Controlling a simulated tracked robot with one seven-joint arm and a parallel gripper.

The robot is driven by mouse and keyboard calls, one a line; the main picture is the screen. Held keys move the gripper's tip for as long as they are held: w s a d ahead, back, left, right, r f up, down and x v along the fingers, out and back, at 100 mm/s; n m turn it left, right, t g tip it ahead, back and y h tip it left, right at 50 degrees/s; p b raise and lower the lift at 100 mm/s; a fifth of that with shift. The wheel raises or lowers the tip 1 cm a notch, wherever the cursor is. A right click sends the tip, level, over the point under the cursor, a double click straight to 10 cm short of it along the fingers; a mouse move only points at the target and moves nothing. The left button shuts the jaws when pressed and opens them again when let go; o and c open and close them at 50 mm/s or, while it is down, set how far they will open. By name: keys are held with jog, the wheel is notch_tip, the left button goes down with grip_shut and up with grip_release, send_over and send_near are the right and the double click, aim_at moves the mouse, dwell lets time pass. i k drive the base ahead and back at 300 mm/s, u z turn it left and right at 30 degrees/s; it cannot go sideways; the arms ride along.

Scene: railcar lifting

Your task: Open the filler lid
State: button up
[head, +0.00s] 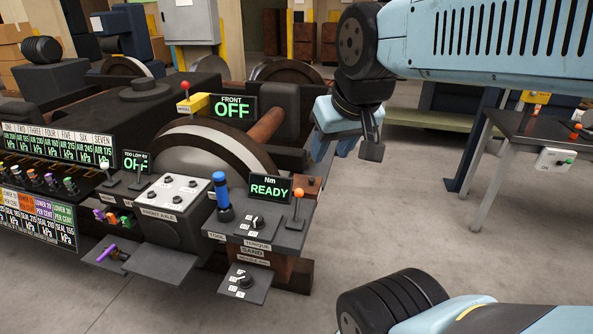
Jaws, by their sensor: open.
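No part in the head view is labelled as a filler lid, so I cannot tell for sure which one it is. A dark round cap (146,90) sits flat on top of the long black housing (85,105) at the left; it looks closed. My gripper (357,150) hangs from the blue arm right of the wheel assembly, pointing down. Its jaws are apart and I see nothing between them. It is well to the right of the cap and touches nothing that I can see.
An orange-knobbed lever (297,208) rises at the front. A side table (530,122) stands right. Floor between is clear.

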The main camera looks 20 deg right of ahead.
aim_at(310, 184)
jog(key=i, duration=0.85)
jog(key=z, duration=0.05)
